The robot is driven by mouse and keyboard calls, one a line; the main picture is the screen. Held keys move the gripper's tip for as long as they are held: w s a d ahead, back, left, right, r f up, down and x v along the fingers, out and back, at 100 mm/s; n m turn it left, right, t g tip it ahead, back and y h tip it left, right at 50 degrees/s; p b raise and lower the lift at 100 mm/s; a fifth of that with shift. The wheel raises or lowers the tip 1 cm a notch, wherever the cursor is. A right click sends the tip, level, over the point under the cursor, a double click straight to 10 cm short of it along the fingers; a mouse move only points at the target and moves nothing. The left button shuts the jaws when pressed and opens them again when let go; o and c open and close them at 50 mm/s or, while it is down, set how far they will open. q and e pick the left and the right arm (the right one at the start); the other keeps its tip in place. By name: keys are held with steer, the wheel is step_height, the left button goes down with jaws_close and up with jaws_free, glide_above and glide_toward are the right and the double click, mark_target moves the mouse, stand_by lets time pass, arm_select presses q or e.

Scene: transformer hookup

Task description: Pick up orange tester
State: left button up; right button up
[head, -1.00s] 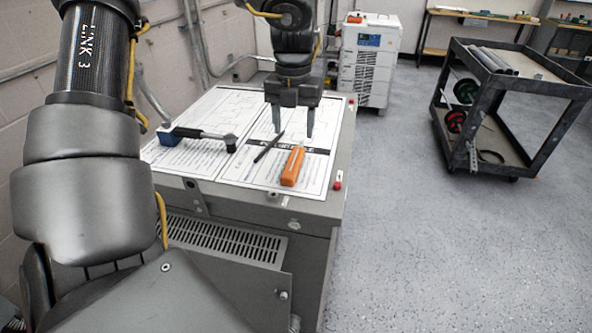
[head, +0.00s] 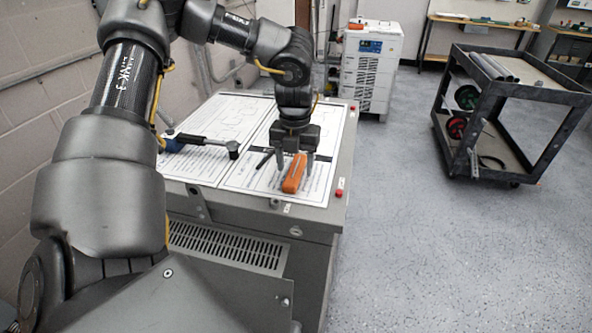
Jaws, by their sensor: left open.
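The orange tester (head: 292,178) lies on the right-hand printed sheet on top of the grey cabinet, near its front edge. My left gripper (head: 294,172) points down over it, open, with one fingertip on each side of the tester. I cannot tell whether the fingers touch it. The gripper partly hides the tester's far end. A dark pen-like tool (head: 264,160) lies just left of the gripper, partly hidden by a finger. My right gripper is not in the head view.
A tool with a blue handle and black shaft (head: 200,142) lies on the left sheet. The cabinet top (head: 338,165) has red caps at its right edge. A white cabinet (head: 369,70) stands behind. A dark cart (head: 511,120) stands right, with open floor between.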

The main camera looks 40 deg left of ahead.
arm_select(q)
steer(key=shift+f, duration=0.65)
steer(key=c, duration=1.1)
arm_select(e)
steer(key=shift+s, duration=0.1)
arm_select(q)
steer(key=shift+o, duration=0.2)
